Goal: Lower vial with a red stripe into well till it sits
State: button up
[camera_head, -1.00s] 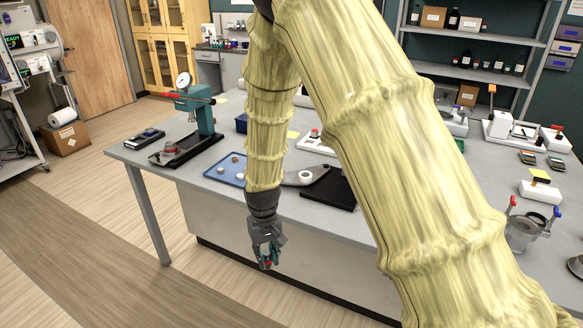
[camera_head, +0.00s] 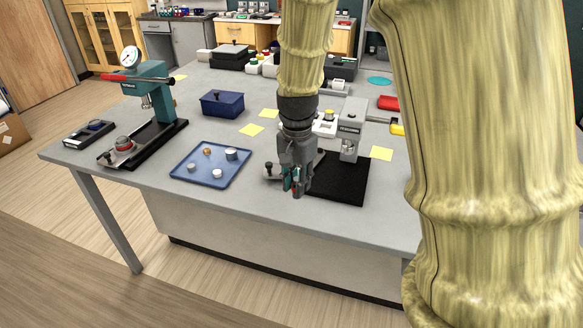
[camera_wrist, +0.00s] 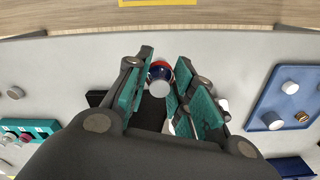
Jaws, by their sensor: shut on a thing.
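My gripper (camera_head: 294,187) is at the near side of the bench, at the left edge of a black mat (camera_head: 345,185). In the wrist view its teal-padded fingers (camera_wrist: 161,78) are shut on a small vial (camera_wrist: 160,72) with a red band, a blue part and a pale end. The vial is between the fingertips, seen nearly end-on; its lower end is hidden. In the head view only a bit of red shows at the fingertips. I cannot make out the well; the gripper may hide it.
A blue tray (camera_head: 184,174) with several small pieces lies to the left. A teal press (camera_head: 150,92) stands beyond it. A grey stand (camera_head: 350,128) rises at the mat's back. A dark blue box (camera_head: 222,104) sits behind. The bench's front edge is close.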

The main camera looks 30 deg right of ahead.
jog(key=shift+w+d+r+m, duration=0.25)
jog(key=shift+w+d+m, duration=0.05)
jog(key=shift+d+m, duration=0.1)
jog(key=w+d+p, duration=0.1)
jog(key=w+d, duration=0.2)
jog(key=w, duration=0.1)
jog(key=w+d+f+p, duration=0.1)
jog(key=w+d, duration=0.1)
jog(key=w, duration=0.2)
jog(key=w+d+p, duration=0.2)
jog(key=w+d, duration=0.1)
jog(key=w, duration=0.2)
jog(key=shift+d+f, duration=0.15)
jog(key=shift+d, duration=0.2)
jog(key=shift+f+p, duration=0.75)
jog(key=shift+f, duration=1.1)
jog(key=o, duration=0.8)
jog(key=shift+f, duration=0.15)
jog(key=shift+o, duration=0.5)
notch_tip(320, 180, up, 12)
jog(key=b, duration=0.2)
jog(key=shift+r, duration=0.2)
